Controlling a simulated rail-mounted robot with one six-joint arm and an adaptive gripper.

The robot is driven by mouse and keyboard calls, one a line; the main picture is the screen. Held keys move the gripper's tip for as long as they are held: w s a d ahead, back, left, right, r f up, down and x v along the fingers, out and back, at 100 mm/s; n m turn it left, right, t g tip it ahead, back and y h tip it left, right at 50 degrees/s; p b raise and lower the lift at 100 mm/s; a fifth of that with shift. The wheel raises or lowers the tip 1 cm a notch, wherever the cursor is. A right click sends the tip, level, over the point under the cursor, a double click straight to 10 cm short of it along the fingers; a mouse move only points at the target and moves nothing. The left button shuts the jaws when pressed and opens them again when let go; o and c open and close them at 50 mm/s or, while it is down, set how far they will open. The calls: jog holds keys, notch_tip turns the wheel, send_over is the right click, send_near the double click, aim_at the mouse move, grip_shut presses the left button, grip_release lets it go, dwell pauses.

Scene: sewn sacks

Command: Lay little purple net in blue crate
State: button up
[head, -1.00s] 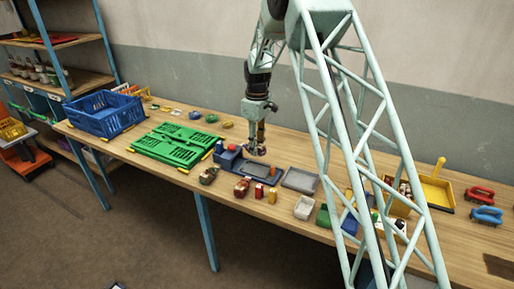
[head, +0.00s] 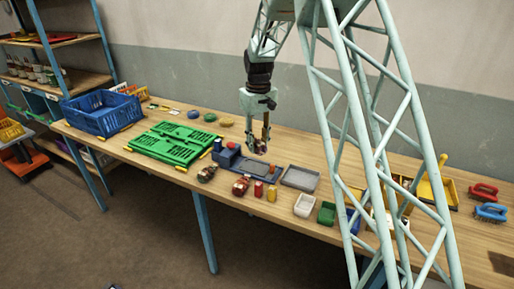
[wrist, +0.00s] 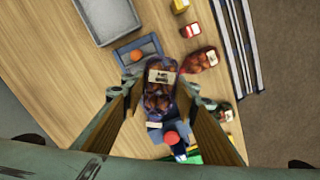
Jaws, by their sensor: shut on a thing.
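The little purple net (wrist: 158,98) is a dark purple mesh sack of reddish-brown round things with a pale label. My gripper (wrist: 160,88) is shut on it, one finger on each side. In the head view my gripper (head: 262,143) holds the net above the blue scale, apart from the table; the net looks small and dark there. The blue crate (head: 112,122) stands open-topped at the left end of the table, well left of my gripper. Its floor is mostly hidden by its walls.
A green folded crate (head: 172,145) lies between the blue crate and the blue scale (head: 228,158). A grey tray (head: 300,178) is right of the scale. Small bowls (head: 210,117) sit behind the green crate.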

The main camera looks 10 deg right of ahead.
jog(key=s+r+m+b, duration=0.1)
jog(key=s+m, duration=0.1)
jog(key=s+r+m+b, duration=0.1)
jog(key=s+m, duration=0.1)
jog(key=s+m+b, duration=0.1)
jog(key=s+m, duration=0.1)
jog(key=m, duration=0.1)
jog(key=shift+s+a+r, duration=0.2)
jog(key=shift+s+r, duration=0.05)
jog(key=shift+r, duration=0.15)
jog(key=shift+a, duration=0.1)
